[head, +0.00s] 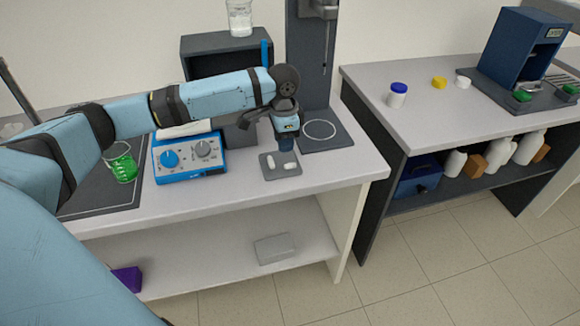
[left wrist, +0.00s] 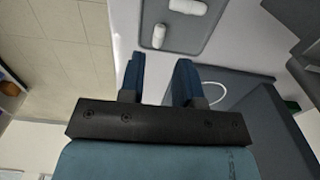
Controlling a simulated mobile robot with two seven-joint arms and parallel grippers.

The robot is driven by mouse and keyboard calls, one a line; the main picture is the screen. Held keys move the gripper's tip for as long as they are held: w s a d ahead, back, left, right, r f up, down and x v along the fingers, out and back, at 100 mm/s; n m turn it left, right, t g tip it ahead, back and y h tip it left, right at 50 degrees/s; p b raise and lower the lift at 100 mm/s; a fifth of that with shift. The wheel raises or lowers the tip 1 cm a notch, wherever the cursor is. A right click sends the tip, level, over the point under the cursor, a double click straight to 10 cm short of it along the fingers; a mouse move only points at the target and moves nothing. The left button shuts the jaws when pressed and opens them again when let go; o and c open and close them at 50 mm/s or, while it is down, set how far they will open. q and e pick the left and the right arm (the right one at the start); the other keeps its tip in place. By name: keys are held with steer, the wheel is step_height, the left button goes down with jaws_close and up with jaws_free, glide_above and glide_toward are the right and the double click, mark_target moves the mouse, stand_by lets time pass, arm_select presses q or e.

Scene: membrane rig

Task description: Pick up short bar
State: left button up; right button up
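A small grey tray (head: 266,174) lies on the near bench beside the dark rig. Two white bars lie on it, apart and at right angles. The right bar (head: 291,166) looks slightly shorter than the left bar (head: 270,160). In the left wrist view, the shorter-looking bar (left wrist: 158,36) lies just beyond the fingers, and the other bar (left wrist: 187,6) is at the top edge. My left gripper (head: 287,145) points down just behind and above the tray. In the left wrist view, its fingers (left wrist: 158,70) are spread with nothing between them. My right gripper is not in view.
A blue control box (head: 189,158) and a beaker of green liquid (head: 122,163) stand left of the tray. The dark rig base (head: 335,142) is just right of it. The bench front edge is close. A second bench (head: 440,122) stands at the right.

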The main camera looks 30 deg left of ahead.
mark_target(285, 165)
arm_select(q)
step_height(285, 165, down, 8)
steer(key=shift+w+f, duration=0.1)
steer(key=shift+f, duration=0.05)
jaws_close()
stand_by(0.3)
